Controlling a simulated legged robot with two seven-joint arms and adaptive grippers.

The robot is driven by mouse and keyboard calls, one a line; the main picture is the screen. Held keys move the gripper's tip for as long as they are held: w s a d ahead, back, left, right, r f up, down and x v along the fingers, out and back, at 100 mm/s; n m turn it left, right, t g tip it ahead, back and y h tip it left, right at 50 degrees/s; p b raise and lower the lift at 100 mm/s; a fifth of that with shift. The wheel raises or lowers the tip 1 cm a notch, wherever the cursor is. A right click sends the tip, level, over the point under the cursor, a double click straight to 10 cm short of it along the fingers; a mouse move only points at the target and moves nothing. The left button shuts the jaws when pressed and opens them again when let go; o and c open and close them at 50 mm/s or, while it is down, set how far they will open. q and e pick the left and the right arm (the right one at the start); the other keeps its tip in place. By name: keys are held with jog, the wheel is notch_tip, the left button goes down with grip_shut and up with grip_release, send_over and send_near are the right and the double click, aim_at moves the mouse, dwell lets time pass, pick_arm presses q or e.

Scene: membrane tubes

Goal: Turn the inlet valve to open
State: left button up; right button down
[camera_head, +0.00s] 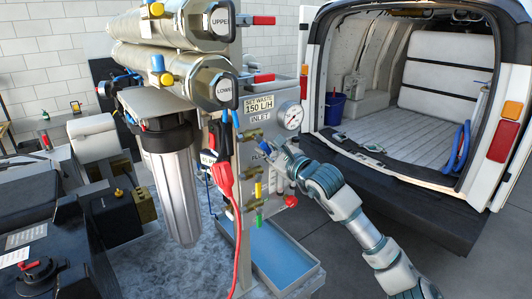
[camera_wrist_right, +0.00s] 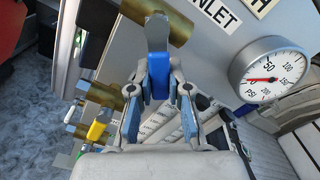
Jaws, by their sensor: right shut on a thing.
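The inlet valve is a brass body (camera_wrist_right: 178,30) with a blue lever handle (camera_wrist_right: 158,76), below the INLET label (camera_head: 260,117) on the grey panel. In the right wrist view the handle runs crosswise to the brass body. My right gripper (camera_wrist_right: 158,92) is shut on the blue handle, with one finger on each side. In the head view my right gripper (camera_head: 276,153) reaches the panel from the right and covers much of the handle. My left gripper is not in view.
A pressure gauge (camera_head: 291,115) sits right of the valve. Brass valves with yellow (camera_head: 258,190) and green (camera_head: 259,219) handles are below. A red clamp (camera_head: 222,176) and cable hang left. A blue tray (camera_head: 275,255) lies underneath. An open van (camera_head: 410,90) stands behind right.

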jog(key=shift+d+r, duration=0.1)
jog(key=shift+r, duration=0.1)
jog(key=c, duration=1.3)
grip_release()
jog(key=shift+o, duration=1.1)
jog(key=shift+w+f, duration=0.1)
jog(key=shift+w, duration=0.05)
jog(key=shift+w+a+f, duration=0.1)
jog(key=shift+a, duration=0.1)
jog(key=v, duration=1.2)
jog(key=shift+w+f, duration=0.1)
